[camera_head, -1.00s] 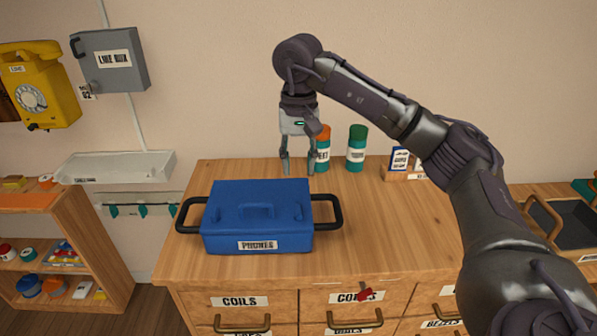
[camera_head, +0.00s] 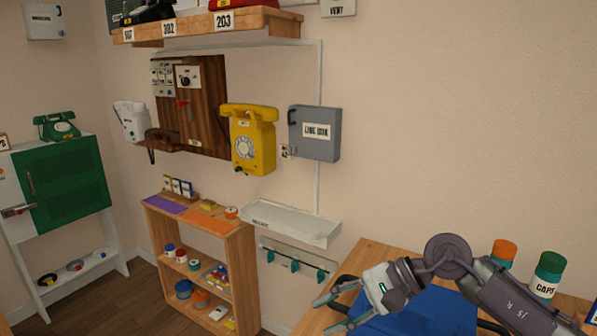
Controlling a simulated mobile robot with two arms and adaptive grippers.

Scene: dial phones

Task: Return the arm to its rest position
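My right arm comes in from the lower right, bent at the elbow. Its gripper (camera_head: 322,315) hangs at the left end of the arm, its two fingers spread apart with nothing between them. My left gripper is not in view.
A white wall tray (camera_head: 290,222), the grey line box (camera_head: 315,133) and the yellow phone (camera_head: 252,140) are on the wall. A wooden shelf (camera_head: 240,270) stands left of the counter.

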